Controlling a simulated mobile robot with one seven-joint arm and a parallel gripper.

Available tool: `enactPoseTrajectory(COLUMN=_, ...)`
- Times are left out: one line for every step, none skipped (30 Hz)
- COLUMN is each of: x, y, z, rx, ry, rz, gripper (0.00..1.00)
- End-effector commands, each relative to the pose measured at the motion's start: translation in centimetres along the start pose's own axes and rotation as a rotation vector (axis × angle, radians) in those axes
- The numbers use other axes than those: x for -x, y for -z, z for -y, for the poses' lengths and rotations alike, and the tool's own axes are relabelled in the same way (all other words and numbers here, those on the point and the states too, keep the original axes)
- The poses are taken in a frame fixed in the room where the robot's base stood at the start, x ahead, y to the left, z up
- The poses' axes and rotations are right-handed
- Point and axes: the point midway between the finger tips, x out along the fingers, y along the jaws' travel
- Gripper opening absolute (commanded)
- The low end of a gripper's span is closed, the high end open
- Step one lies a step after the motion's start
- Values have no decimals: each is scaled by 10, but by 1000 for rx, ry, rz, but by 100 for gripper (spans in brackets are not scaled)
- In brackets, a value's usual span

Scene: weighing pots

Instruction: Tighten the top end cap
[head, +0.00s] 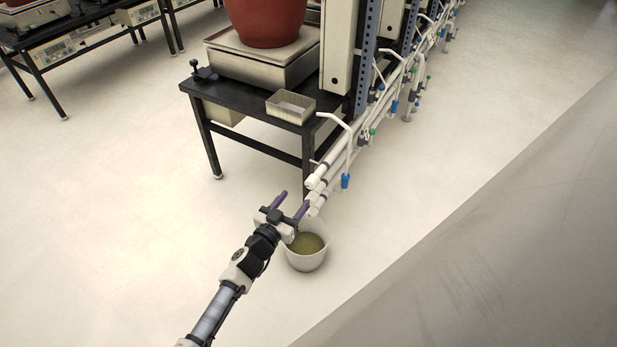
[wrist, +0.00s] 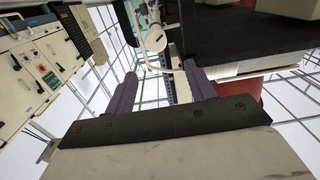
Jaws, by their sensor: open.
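Two white pipes run one above the other along the bench side, and their near ends carry white end caps. The top end cap (head: 314,183) is in the head view, just beyond and right of my gripper (head: 295,198). The lower pipe end (head: 314,210) is beside the right fingertip; I cannot tell whether they touch. My gripper is open, with two purple fingers apart and nothing between them. In the wrist view, a round white pipe end (wrist: 156,39) shows beyond the gap of my gripper (wrist: 160,70); I cannot tell which cap it is.
A white bucket (head: 306,262) with greenish liquid stands on the floor below the pipe ends. A black bench (head: 250,142) holds a scale (head: 262,66), a red pot (head: 266,22) and a small tray (head: 290,106).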

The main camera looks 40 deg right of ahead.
Motion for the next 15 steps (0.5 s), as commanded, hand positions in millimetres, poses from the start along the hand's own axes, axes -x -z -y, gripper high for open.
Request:
enactPoseTrajectory(x=-2, y=-14, z=-2, rx=-4, ry=-10, rz=4, gripper=55)
enactPoseTrajectory(x=-3, y=-16, z=-2, rx=-5, ry=-13, rz=6, gripper=55)
enactPoseTrajectory(x=-4, y=-18, z=-3, rx=-5, ry=-17, rz=7, gripper=55)
enactPoseTrajectory(x=-4, y=-19, z=-4, rx=-6, ry=-19, rz=8, gripper=55)
enactPoseTrajectory(x=-5, y=-19, z=-4, rx=-6, ry=-20, rz=9, gripper=55)
enactPoseTrajectory(x=-6, y=-19, z=-4, rx=-6, ry=-21, rz=9, gripper=55)
enactPoseTrajectory(x=-7, y=-19, z=-4, rx=-6, ry=-22, rz=9, gripper=55)
enactPoseTrajectory(x=-9, y=-19, z=-5, rx=-6, ry=-23, rz=9, gripper=55)
enactPoseTrajectory(x=-12, y=-19, z=-5, rx=-6, ry=-23, rz=9, gripper=55)
enactPoseTrajectory(x=-15, y=-19, z=-5, rx=-6, ry=-23, rz=9, gripper=55)
enactPoseTrajectory(x=-18, y=-19, z=-5, rx=-6, ry=-23, rz=10, gripper=55)
enactPoseTrajectory(x=-23, y=-20, z=-6, rx=-5, ry=-24, rz=10, gripper=55)
enactPoseTrajectory(x=-26, y=-19, z=-6, rx=-5, ry=-23, rz=9, gripper=55)
enactPoseTrajectory(x=-31, y=-20, z=-6, rx=-5, ry=-24, rz=10, gripper=55)
enactPoseTrajectory(x=-37, y=-20, z=-6, rx=-5, ry=-24, rz=9, gripper=55)
